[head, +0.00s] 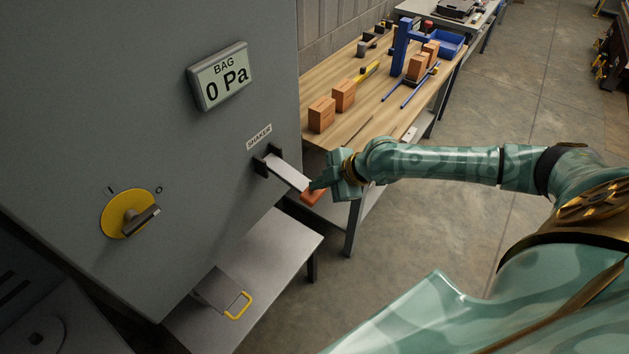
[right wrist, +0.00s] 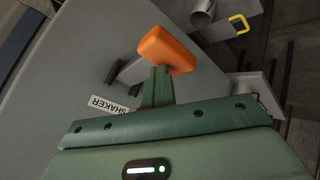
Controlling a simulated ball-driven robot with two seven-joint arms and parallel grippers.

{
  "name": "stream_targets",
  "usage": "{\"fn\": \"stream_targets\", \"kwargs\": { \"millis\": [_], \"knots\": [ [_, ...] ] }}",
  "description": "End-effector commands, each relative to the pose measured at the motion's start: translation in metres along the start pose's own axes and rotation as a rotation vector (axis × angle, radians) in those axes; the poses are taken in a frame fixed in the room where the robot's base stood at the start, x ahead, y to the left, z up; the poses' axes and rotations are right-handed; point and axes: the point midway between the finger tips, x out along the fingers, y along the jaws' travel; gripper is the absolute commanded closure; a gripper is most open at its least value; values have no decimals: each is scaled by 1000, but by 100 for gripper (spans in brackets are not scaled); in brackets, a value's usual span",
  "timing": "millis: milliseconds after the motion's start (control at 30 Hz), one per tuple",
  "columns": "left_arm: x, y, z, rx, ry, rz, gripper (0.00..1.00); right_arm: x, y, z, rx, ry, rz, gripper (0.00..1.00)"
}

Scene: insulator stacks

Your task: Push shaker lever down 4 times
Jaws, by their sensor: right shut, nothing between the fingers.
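The shaker lever (head: 287,171) is a flat metal bar that comes out of a dark bracket on the grey cabinet, just below the SHAKER label (head: 259,136). Its orange grip (head: 313,196) is at the outer end. My right gripper (head: 315,185) is shut and empty, with its fingertips right at the orange grip, seen above it in the head view. In the right wrist view the shut fingers (right wrist: 158,88) overlap the near edge of the orange grip (right wrist: 167,50). I cannot tell whether they touch. My left gripper is not in view.
The cabinet (head: 140,80) carries a BAG display (head: 219,76) reading 0 Pa and a yellow rotary switch (head: 130,213). A metal shelf (head: 265,265) with a yellow-handled part (head: 238,306) is below the lever. A wooden workbench (head: 365,110) with blocks and tools stands behind.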

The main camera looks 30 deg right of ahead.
Motion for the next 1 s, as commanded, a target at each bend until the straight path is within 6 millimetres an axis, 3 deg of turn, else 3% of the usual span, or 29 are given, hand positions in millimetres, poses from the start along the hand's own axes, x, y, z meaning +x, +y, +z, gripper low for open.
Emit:
{"fn": "stream_targets", "kwargs": {
  "millis": [1000],
  "knots": [
    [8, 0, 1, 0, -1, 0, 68, 10, -9, 8, 0, -5, -6, 100]
  ]
}}
